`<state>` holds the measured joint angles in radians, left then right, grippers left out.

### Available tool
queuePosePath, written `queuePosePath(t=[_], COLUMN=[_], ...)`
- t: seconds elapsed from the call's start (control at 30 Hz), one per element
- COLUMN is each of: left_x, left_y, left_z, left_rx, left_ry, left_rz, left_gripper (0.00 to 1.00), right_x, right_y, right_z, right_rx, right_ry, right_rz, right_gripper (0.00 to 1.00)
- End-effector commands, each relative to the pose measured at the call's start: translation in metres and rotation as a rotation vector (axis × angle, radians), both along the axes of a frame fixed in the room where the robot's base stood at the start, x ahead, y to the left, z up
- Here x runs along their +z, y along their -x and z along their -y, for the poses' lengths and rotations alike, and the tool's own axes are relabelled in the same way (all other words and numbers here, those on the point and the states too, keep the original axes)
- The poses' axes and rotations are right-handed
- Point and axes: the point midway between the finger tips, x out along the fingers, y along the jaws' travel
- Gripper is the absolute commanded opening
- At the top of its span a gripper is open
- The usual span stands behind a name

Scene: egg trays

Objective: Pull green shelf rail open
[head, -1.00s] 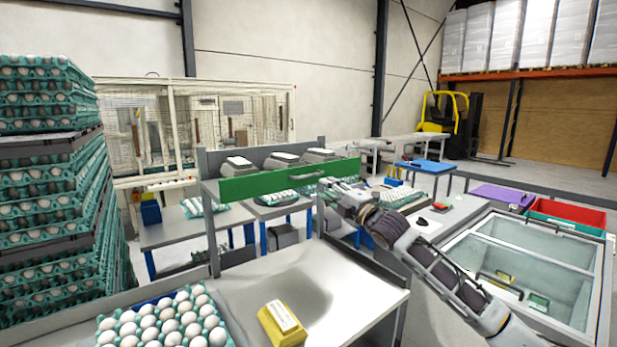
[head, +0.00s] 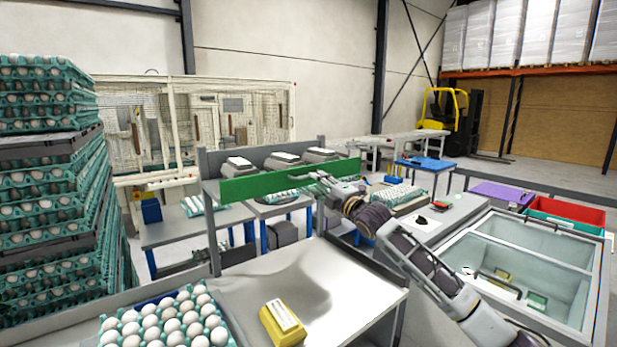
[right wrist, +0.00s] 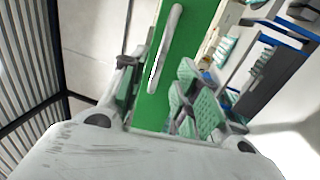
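The green shelf rail (head: 265,186) is a long flat green bar across the front of the grey shelf above the table. A pale bar-shaped handle (right wrist: 165,45) shows on its green face in the right wrist view. My right gripper (head: 318,177) is at the right part of the rail in the head view. In the right wrist view its fingers (right wrist: 155,88) are spread apart, with the green rail close in front. Whether they touch it I cannot tell. My left gripper is not in view.
Grey scales (head: 283,160) stand on the shelf behind the rail. An egg tray (head: 104,322) and a yellow box (head: 281,325) are on the metal table (head: 345,287). Tall egg stacks (head: 55,190) stand at left. A glass-topped bin (head: 480,225) is at right.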

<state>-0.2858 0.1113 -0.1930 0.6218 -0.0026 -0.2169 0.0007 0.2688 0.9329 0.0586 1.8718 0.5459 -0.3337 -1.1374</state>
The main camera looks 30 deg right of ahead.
Motion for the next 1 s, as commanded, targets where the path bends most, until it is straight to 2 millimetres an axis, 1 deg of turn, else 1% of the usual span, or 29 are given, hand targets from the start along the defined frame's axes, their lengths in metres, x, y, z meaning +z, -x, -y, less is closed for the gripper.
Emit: queuePosePath(t=[0.1, 0.27, 0.43, 0.73, 1.0], left_x=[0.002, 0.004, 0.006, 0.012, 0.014], left_y=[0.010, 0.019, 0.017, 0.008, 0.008], left_z=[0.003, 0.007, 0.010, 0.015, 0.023], left_rx=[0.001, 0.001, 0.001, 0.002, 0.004], left_ry=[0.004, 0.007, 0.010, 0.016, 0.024], left_rz=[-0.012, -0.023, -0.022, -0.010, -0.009], left_gripper=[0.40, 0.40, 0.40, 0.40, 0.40], right_x=[0.002, 0.004, 0.006, 0.009, 0.011], right_y=[-0.007, -0.016, -0.026, -0.044, -0.055], right_z=[0.000, 0.000, -0.002, -0.003, -0.004], right_rx=[-0.001, -0.001, -0.001, -0.001, -0.001], right_ry=[-0.002, -0.001, -0.002, -0.002, 0.000], right_rz=[0.001, 0.000, 0.000, 0.000, 0.001], right_gripper=[0.32, 0.32, 0.32, 0.32, 0.32])
